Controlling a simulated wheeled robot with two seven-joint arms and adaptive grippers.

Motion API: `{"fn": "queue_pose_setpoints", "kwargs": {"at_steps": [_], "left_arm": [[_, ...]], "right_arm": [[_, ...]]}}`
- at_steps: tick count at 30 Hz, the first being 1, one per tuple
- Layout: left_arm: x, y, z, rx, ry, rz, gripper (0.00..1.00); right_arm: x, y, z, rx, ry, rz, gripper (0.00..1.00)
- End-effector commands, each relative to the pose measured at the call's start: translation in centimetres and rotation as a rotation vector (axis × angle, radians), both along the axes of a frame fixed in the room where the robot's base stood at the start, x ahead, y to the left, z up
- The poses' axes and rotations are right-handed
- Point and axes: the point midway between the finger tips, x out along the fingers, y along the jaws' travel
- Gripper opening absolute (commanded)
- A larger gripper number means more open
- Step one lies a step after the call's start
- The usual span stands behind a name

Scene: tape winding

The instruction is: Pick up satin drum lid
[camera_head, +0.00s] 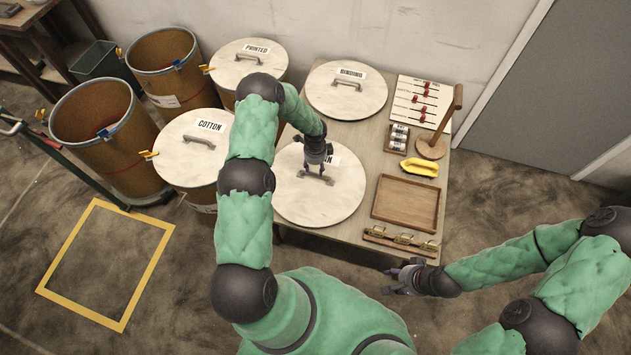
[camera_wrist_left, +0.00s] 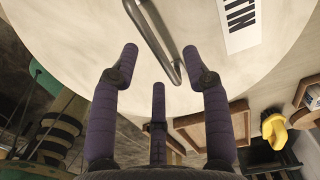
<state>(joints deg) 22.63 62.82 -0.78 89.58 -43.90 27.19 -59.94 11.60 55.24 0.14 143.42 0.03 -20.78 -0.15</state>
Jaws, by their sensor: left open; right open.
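The satin drum lid (camera_head: 318,205) is a pale round disc lying on the near left of the table; its label is partly hidden by my left gripper in the head view. In the left wrist view the lid (camera_wrist_left: 85,40) fills the top, with a label ending in "TIN" and a bent metal handle (camera_wrist_left: 152,38). My left gripper (camera_head: 316,163) is open above the lid, close to the handle. Its fingers (camera_wrist_left: 160,65) show apart, with nothing between them; contact with the handle cannot be told. My right gripper (camera_head: 393,280) is open and empty near the table's front right corner.
A binding lid (camera_head: 346,103) lies behind on the table (camera_head: 372,153). A wooden tray (camera_head: 405,203), yellow object (camera_head: 420,167) and wooden stand (camera_head: 431,147) are at right. Cotton (camera_head: 190,158) and printed (camera_head: 247,72) lids cover drums at left; two drums are open.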

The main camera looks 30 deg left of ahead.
Motion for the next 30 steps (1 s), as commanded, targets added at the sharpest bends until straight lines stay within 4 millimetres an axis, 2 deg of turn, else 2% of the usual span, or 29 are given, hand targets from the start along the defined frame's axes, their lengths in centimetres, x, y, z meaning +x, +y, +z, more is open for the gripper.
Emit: {"fn": "queue_pose_setpoints", "kwargs": {"at_steps": [9,12,30], "left_arm": [[-0.7,-0.3,-4.2,-0.001,0.002,0.001,0.47],[-0.7,-0.3,-4.9,-0.001,0.001,0.002,0.47],[-0.7,-0.3,-5.2,-0.001,0.001,0.001,0.47]], "right_arm": [[0.0,0.0,-1.6,0.000,0.000,0.000,0.45],[0.0,0.0,-1.7,0.000,0.000,0.000,0.45],[0.0,0.0,-1.9,0.000,0.000,0.000,0.45]]}}
